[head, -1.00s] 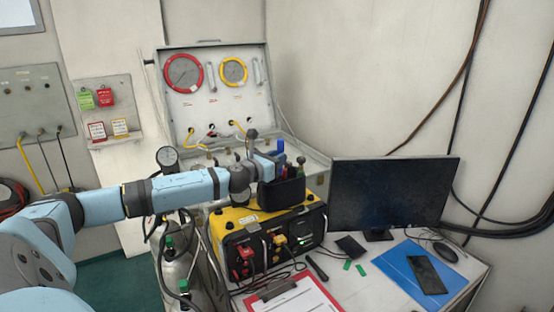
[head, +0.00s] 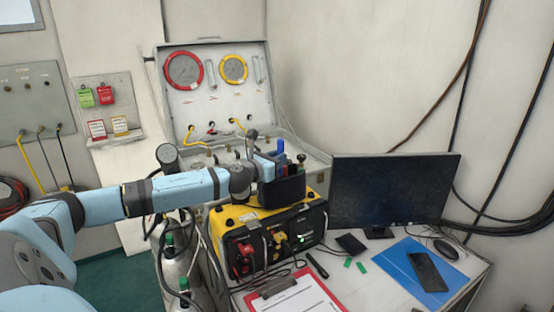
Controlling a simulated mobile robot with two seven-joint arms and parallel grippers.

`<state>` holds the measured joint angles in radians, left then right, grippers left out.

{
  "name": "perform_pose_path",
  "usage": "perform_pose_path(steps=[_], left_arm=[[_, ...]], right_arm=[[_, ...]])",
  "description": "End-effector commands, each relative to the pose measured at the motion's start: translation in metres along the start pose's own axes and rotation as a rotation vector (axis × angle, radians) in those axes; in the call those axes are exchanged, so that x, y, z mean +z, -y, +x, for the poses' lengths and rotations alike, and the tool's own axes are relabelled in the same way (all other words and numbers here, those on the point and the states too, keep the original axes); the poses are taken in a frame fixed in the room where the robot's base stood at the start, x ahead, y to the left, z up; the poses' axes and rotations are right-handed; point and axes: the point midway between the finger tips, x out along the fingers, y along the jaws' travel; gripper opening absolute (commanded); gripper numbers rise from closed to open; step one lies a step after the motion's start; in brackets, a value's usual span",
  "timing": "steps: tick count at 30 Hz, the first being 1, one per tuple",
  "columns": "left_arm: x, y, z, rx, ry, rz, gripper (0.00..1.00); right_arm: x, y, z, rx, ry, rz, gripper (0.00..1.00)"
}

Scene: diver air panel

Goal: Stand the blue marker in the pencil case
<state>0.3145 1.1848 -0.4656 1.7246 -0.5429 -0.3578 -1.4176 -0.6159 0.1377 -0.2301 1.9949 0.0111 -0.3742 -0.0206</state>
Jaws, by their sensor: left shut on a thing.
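The blue marker (head: 278,146) stands roughly upright above the black pencil case (head: 284,190), which sits on top of the yellow and black box. My left gripper (head: 274,160) is shut on the marker, reaching in from the left at the case's rim. The marker's lower end is hidden behind the gripper and the case wall, so I cannot tell how deep it is in. Other pens with dark, green and red parts (head: 300,160) show at the case's right side. My right gripper is not in view.
The yellow and black box (head: 240,218) stands on the desk. A monitor (head: 390,190) is close on the right. An open gauge panel case (head: 215,85) is behind. A red clipboard (head: 300,292), a blue folder (head: 400,262) and a phone-like slab (head: 427,272) lie in front.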

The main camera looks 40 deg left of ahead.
Motion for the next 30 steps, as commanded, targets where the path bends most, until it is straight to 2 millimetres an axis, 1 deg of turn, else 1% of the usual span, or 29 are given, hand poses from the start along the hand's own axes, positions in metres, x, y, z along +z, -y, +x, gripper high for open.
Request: perform_pose_path(steps=[18,30], left_arm=[[-0.016,0.000,0.000,0.000,0.000,0.000,0.04],[-0.017,0.000,0.000,0.000,0.000,0.000,0.04]], right_arm=[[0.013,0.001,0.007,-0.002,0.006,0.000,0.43],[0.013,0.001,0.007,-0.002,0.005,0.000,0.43]])
